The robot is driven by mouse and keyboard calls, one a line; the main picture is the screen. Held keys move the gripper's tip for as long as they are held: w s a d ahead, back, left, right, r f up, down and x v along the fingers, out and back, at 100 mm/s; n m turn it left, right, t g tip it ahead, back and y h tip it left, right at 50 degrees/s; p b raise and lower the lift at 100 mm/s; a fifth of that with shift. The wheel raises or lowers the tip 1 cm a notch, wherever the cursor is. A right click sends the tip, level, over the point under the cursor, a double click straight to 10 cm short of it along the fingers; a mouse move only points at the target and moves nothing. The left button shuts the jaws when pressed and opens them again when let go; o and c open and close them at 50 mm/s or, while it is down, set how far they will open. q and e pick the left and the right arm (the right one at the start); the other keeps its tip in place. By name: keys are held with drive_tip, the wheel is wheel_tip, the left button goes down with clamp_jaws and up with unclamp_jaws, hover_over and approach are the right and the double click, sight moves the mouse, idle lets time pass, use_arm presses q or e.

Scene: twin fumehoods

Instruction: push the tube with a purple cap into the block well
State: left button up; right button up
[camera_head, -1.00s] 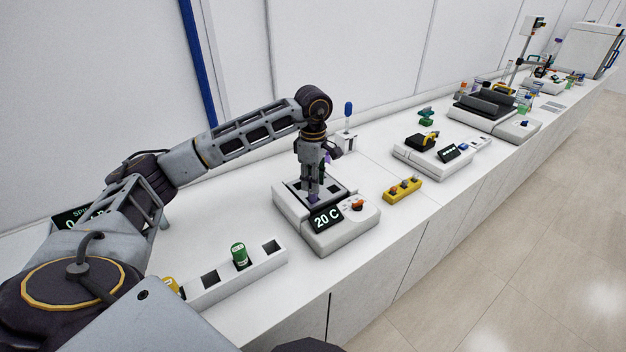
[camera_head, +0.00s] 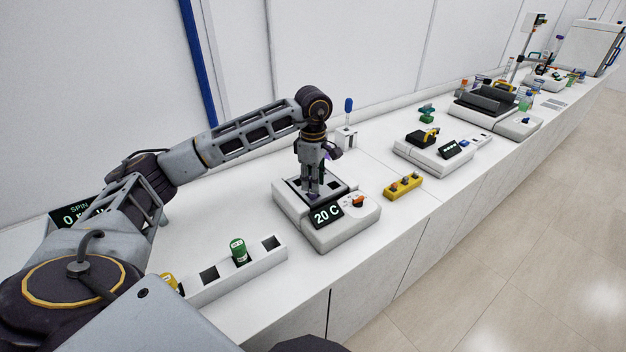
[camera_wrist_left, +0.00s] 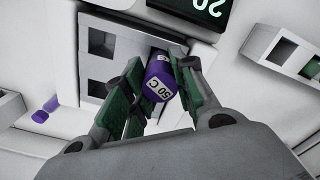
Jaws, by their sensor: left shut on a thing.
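The tube with a purple cap (camera_wrist_left: 158,84) shows end-on in the left wrist view, with a "50 C" label on it. My left gripper (camera_head: 312,192) is shut on it, with a finger (camera_wrist_left: 186,85) on either side. The gripper points down over the dark-topped block (camera_head: 333,184) of the heater. In the left wrist view the block (camera_wrist_left: 95,88) shows two square wells beside the tube. The tube's lower end is hidden, so I cannot tell how deep it sits. My right gripper is not in view.
The heater's display (camera_head: 327,215) reads "20 C". A white rack (camera_head: 225,278) with a green-capped tube (camera_head: 238,250) stands in front. A yellow rack (camera_head: 403,187) stands to the right. A small purple object (camera_wrist_left: 45,109) is on the left in the wrist view.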

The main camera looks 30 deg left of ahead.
use_arm(q)
drive_tip(key=shift+f+b, duration=0.45)
drive_tip(key=shift+f, duration=0.2)
drive_tip(key=o, duration=1.1)
drive_tip(key=shift+r, duration=0.1)
drive_tip(key=shift+r, duration=5.95)
wheel_tip(320, 180, up, 9)
drive_tip(key=p, duration=0.9)
drive_tip(key=shift+r, duration=0.1)
drive_tip(key=shift+r+p, duration=0.45)
drive_tip(key=shift+p, duration=0.1)
